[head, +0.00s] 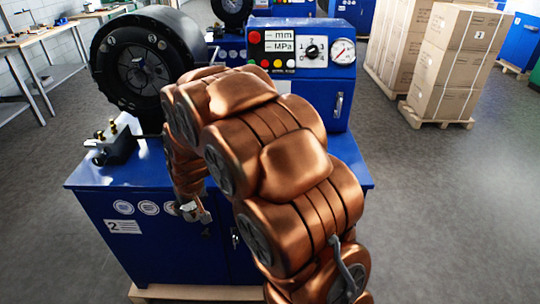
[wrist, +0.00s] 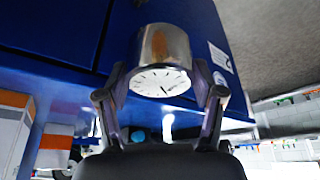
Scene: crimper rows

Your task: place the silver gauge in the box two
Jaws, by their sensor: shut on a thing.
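The silver gauge (wrist: 165,50) is a short shiny cylinder with a white dial facing the wrist camera. My gripper (wrist: 158,92) is shut on its sides, one finger on each side. In the head view my gripper (head: 193,211) hangs in front of the blue crimper cabinet (head: 165,255), below its top edge. The gauge is small and hard to make out there. The cabinet front has a label with a 2 (head: 122,227). I cannot pick out a box that is clearly box two.
My copper arm hides much of the cabinet. A black crimper head (head: 135,65) and a blue control panel (head: 300,48) stand on it. Cardboard cartons (head: 455,65) stand on a pallet at back right; one has a small numbered label. The grey floor (head: 455,220) at right is clear.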

